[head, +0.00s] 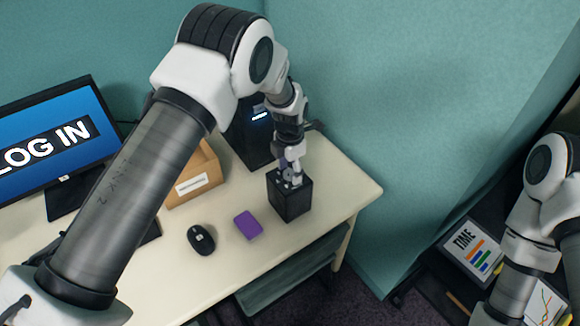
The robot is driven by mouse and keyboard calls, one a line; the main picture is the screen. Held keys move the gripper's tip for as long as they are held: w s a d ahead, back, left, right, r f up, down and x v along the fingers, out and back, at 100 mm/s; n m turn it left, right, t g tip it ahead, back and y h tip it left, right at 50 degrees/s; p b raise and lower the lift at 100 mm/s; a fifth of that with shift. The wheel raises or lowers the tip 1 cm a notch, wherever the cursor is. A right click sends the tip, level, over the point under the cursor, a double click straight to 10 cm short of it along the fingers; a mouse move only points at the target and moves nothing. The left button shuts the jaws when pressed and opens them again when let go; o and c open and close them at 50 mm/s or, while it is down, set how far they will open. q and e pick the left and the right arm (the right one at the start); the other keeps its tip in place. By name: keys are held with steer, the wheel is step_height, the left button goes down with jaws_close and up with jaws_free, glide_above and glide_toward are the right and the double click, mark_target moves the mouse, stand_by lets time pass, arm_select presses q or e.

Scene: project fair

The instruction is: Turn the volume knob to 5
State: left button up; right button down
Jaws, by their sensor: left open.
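A small black box (291,204) stands upright near the right end of the desk. My left gripper (290,178) points down at its top and is open. The fingers are at or just above the top face; I cannot tell whether they touch anything. The volume knob and its markings cannot be made out; the gripper covers most of the box's top. My right arm shows at the right edge, and its gripper is out of the picture.
On the cream desk (335,180) are a purple block (247,225), a black mouse (201,239) and a cardboard box (205,170). A monitor (60,140) reading "LOG IN" is at left. A dark tower (243,138) stands behind the black box.

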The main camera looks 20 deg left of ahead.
arm_select(q)
steer(key=shift+s+r, duration=0.15)
steer(key=shift+c, duration=1.1)
steer(key=shift+s+a+r, duration=0.1)
steer(key=shift+s+r, duration=0.05)
steer(key=shift+s, duration=0.05)
jaws_close()
arm_select(e)
steer(key=shift+s+r, duration=0.1)
steer(key=shift+s, duration=0.15)
